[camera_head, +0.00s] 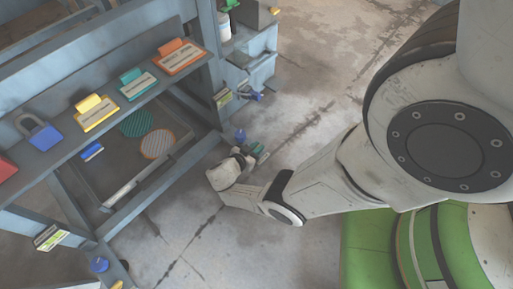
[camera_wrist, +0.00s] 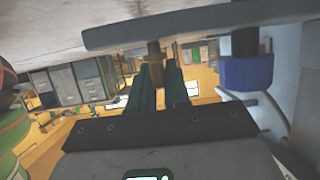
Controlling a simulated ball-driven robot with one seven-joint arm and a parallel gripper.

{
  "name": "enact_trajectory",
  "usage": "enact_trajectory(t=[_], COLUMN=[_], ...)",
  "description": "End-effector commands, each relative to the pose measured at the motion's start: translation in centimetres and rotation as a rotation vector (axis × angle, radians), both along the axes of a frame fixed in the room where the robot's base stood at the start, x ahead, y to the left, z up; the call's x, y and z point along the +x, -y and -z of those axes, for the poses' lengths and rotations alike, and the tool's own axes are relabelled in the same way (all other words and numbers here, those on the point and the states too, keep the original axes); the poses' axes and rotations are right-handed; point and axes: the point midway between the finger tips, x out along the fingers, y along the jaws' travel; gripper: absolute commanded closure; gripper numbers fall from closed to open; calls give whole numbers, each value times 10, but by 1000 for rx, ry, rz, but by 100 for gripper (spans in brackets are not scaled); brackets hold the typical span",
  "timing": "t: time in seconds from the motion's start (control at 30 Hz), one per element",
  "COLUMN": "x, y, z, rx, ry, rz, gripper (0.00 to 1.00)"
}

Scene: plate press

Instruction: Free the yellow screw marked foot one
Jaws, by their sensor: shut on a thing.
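The screw's lower part is hidden between the fingers. A blue knob (camera_wrist: 245,71) on a dark stem stands to the right of the fingers, apart from them. In the head view, my gripper (camera_head: 259,152) is low at the press frame's near right corner, by a blue knob (camera_head: 240,135); the screw is hidden there. No foot marking is readable.
The press frame's shelf (camera_head: 62,146) carries orange, teal and yellow tagged blocks and a blue padlock (camera_head: 38,132). Another blue knob (camera_head: 99,265) is at the lower left corner, and one (camera_head: 256,96) at the far corner. Bare concrete floor (camera_head: 310,110) lies right of the frame.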

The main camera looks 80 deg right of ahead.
Motion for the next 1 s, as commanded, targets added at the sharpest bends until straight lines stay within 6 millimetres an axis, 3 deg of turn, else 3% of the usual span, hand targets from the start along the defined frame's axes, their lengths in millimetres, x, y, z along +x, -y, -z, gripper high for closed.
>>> enact_trajectory(t=[0.6, 1.0], x=[-2, 0], y=[-1, -1], z=[0, 0], rx=[0, 1], ry=[-4, -3], rz=[-517, -740], gripper=[100, 100])
